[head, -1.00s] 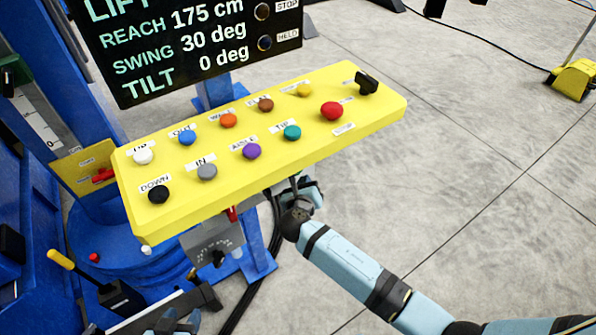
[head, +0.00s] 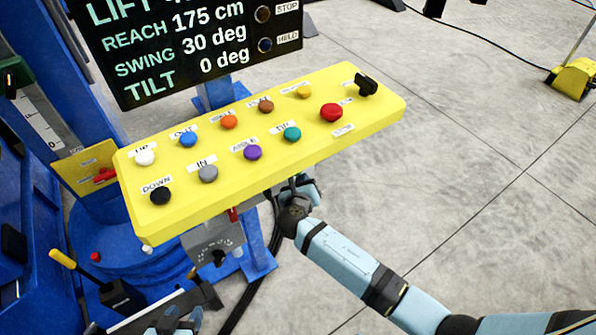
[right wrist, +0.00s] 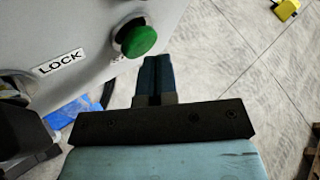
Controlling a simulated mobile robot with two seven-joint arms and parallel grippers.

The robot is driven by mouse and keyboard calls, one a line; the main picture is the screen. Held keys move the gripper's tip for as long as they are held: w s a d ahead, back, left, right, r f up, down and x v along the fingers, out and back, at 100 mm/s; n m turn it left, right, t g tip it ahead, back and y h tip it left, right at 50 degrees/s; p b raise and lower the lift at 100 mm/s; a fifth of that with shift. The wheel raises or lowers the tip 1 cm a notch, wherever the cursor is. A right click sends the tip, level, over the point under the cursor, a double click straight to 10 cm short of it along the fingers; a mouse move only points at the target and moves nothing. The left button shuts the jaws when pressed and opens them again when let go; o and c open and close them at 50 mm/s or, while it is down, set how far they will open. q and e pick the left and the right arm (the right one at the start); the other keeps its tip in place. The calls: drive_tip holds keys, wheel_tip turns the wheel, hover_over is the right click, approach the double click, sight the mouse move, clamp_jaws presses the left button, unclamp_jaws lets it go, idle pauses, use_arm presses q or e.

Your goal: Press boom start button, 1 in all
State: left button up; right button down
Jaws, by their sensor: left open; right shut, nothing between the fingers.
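A green domed button (right wrist: 137,38) in a dark collar stands out from a grey panel (right wrist: 60,30) in the right wrist view. The label beside it is mostly hidden; only its first letter shows. My right gripper (right wrist: 156,62) is shut and empty, its fingertips just below and right of the green button in the picture; I cannot tell whether they touch. In the head view my right gripper (head: 305,183) is partly hidden at the lower edge of the yellow button panel (head: 270,175). My left gripper (head: 180,322) is open at the bottom edge, mostly out of frame.
The yellow panel carries several coloured buttons, a red knob (head: 331,112) and a black switch (head: 366,84). A display (head: 190,45) stands behind it. A grey box (head: 216,243) hangs below it. A LOCK label (right wrist: 61,62) lies left of the green button.

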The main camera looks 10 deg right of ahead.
drive_tip(key=shift+w+a, duration=0.1)
drive_tip(key=shift+w, duration=0.3)
idle(0.5)
drive_tip(key=shift+s+r+p, duration=0.1)
drive_tip(key=shift+p, duration=0.2)
drive_tip(key=shift+s+d+p, duration=0.2)
drive_tip(key=shift+s+p, duration=0.5)
drive_tip(key=shift+s, duration=0.05)
drive_tip(key=s+p, duration=0.1)
drive_tip(key=s+d+p, duration=0.1)
drive_tip(key=s, duration=0.1)
drive_tip(key=s+p, duration=0.1)
drive_tip(key=shift+s+d+p, duration=0.35)
drive_tip(key=shift+d, duration=0.05)
